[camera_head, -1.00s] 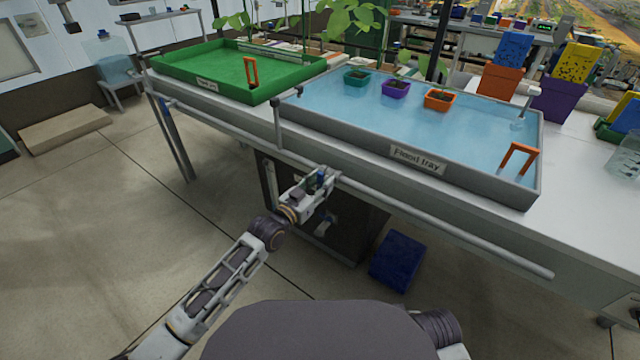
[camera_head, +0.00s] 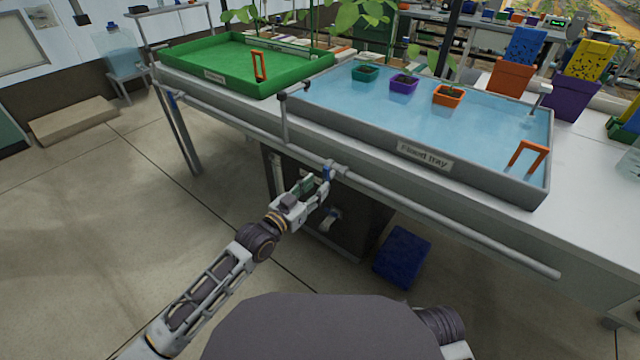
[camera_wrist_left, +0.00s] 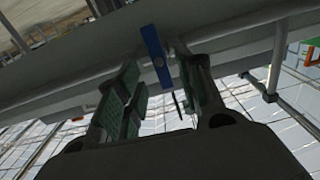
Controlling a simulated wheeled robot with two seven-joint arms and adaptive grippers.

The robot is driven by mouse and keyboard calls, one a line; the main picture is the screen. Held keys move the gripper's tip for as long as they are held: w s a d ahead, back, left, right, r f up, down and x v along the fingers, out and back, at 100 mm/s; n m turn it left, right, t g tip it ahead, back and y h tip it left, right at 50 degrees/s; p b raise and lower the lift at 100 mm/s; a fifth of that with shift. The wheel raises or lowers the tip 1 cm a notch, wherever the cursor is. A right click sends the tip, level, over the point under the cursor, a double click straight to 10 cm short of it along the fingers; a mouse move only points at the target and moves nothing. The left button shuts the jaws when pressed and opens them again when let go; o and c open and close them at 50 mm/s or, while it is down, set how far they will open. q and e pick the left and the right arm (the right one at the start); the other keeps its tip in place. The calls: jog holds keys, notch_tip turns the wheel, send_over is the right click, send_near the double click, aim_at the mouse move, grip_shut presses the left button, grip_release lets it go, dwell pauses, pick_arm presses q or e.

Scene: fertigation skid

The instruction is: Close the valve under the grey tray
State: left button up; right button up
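The grey flood tray (camera_head: 400,152) stands on the bench, full of blue water. Below its front wall a grey pipe (camera_head: 450,226) runs along the bench, with a small blue valve handle (camera_head: 328,172) on it. In the left wrist view the blue handle (camera_wrist_left: 155,56) is a short flat bar lying across the pipe's direction, just beyond my fingertips. My left gripper (camera_head: 317,184) is open just below and in front of the handle, its green-padded fingers apart with nothing visibly held. My right gripper is out of view.
A green tray (camera_head: 225,82) stands to the left, with another blue piece (camera_head: 172,97) on the pipe below it. A vertical grey pipe (camera_head: 285,120) rises between the trays. A dark cabinet (camera_head: 350,226) and a blue box (camera_head: 402,256) are under the bench.

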pick_arm(q)
jog(key=v, duration=0.6)
dwell(0.3)
